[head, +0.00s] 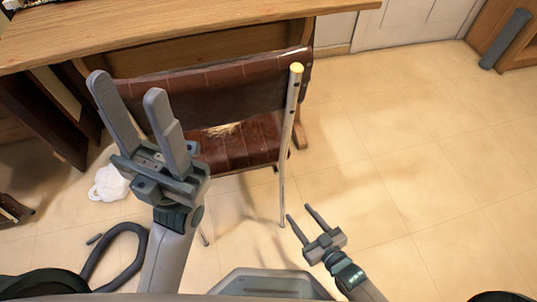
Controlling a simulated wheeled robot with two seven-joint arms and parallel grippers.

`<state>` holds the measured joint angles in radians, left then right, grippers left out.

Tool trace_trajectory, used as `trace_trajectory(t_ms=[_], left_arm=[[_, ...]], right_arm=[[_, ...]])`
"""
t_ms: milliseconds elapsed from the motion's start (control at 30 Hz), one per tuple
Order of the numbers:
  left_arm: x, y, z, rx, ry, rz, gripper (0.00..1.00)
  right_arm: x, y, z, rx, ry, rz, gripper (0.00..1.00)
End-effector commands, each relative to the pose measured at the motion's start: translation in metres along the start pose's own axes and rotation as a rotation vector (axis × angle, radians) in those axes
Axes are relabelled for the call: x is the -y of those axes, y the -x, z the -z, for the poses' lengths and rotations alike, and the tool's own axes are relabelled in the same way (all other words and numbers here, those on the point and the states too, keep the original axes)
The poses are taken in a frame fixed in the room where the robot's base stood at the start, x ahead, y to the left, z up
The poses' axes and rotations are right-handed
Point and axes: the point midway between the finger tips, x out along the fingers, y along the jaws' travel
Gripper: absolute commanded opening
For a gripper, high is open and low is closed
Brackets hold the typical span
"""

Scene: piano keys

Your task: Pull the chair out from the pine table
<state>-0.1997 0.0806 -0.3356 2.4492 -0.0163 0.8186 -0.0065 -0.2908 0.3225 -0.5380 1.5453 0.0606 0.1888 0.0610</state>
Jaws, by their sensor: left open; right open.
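The chair (237,150) has a brown leather back and seat and pale metal posts. Its backrest (245,78) faces me, and its far part is under the edge of the pine table (190,30). My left gripper (127,95) is open and empty, in front of the left part of the backrest in the picture, and hides the chair's left post. I cannot tell whether it touches the chair. My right gripper (298,215) is open and empty, low and just right of the foot of the chair's right post (289,140).
A white crumpled item (111,184) and a dark curved tube (120,232) lie on the floor at left. A grey cylinder (505,40) stands by wooden furniture at the upper right. The tiled floor (420,170) to the right is clear.

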Motion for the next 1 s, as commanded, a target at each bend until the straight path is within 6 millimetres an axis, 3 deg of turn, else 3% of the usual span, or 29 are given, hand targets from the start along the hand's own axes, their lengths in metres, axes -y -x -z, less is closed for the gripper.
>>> trace_trajectory(t_ms=[700,1000], left_arm=[[0.000,-0.016,0.001,0.000,0.000,0.000,0.47],[0.000,-0.016,0.002,0.000,0.000,0.000,0.47]], right_arm=[[0.000,0.057,-0.014,0.000,0.000,0.000,0.47],[0.000,0.061,-0.016,0.000,0.000,0.000,0.47]])
